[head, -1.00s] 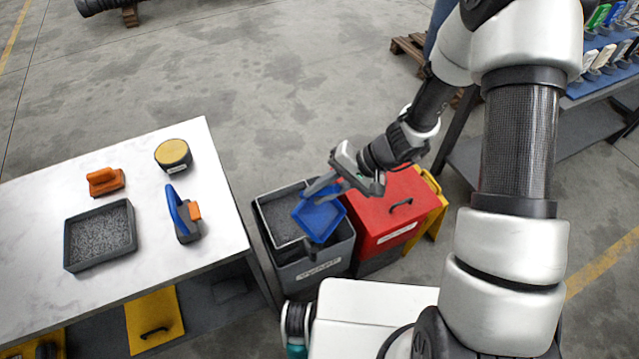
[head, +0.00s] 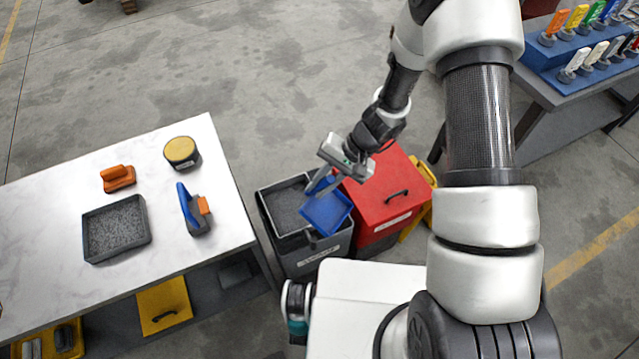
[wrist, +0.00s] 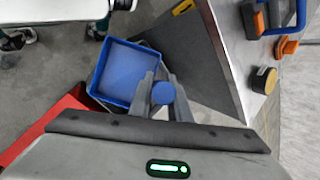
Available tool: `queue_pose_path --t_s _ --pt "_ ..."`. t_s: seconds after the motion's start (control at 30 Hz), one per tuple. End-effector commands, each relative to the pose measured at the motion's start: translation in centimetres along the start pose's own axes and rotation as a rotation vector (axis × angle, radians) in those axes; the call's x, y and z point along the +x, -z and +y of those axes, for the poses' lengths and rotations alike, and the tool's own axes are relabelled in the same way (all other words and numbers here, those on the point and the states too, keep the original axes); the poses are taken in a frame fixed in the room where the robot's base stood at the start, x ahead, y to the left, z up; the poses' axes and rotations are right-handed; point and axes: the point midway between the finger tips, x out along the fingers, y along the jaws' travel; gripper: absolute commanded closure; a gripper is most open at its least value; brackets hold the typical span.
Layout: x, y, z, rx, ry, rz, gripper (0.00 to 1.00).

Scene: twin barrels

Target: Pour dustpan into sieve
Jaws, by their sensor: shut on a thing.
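A blue dustpan (head: 327,214) hangs over the right side of an open grey barrel (head: 318,257); it also shows in the wrist view (wrist: 123,73). My gripper (head: 322,187) is shut on the dustpan's handle, with the round blue handle end (wrist: 163,93) between the fingers in the wrist view. The pan looks plain blue inside, with no debris that I can make out. A grey mesh-like surface, perhaps the sieve (head: 288,207), fills the barrel's top and is partly hidden by the dustpan. I cannot tell whether the dustpan touches the rim.
A red lidded barrel (head: 383,205) stands right beside the grey one. The white table (head: 60,205) on the left holds a grey tray of granules (head: 117,228), an orange-handled tool (head: 118,178), a yellow-topped tin (head: 181,152) and a blue-handled brush (head: 192,210).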

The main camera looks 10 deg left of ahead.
Motion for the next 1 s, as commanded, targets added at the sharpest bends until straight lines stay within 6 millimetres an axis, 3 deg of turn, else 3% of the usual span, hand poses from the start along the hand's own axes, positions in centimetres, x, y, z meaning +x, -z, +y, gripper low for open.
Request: queue_pose_path --t_s 0.2,0.27,0.6,1.0 --pt "-0.9 -0.4 -0.7 0.027 -0.079 -0.018 1.0" --pt "-0.5 -0.2 -0.7 0.037 -0.132 -0.028 1.0" --pt "-2.0 -0.6 -1.2 0.165 -0.423 -0.089 1.0" --pt "-2.2 -0.6 -1.2 0.182 -0.446 -0.094 1.0"
